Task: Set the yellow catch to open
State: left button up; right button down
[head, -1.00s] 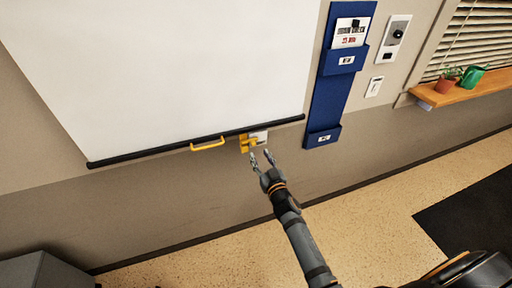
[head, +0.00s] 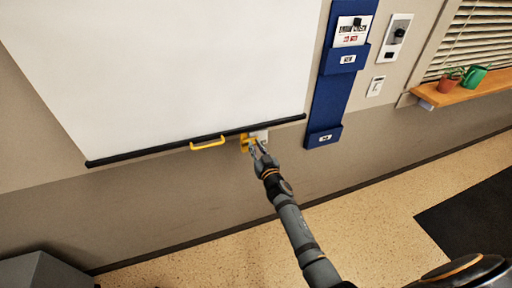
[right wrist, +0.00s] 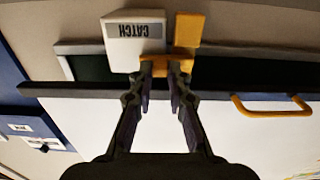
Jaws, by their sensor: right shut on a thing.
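The yellow catch (head: 246,142) is on the wall at the lower edge of the white screen, right of the yellow pull handle (head: 208,143). My right gripper (head: 258,148) is at the catch. In the right wrist view, which is upside down, the catch (right wrist: 187,32) sits beside a white block (right wrist: 133,42) labelled CATCH. There my right gripper (right wrist: 166,68) is shut on the yellow lever part (right wrist: 166,58) of the catch, with fingertips covering some of it. My left gripper is not in view.
The white screen (head: 160,70) hangs with a black bottom bar (head: 130,156). A blue wall holder (head: 328,100) is to the right. A wooden shelf (head: 470,90) holds a plant pot and a green watering can. A grey cabinet (head: 45,272) stands at lower left.

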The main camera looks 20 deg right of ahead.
jog(key=d, duration=0.3)
jog(key=shift+d, duration=0.25)
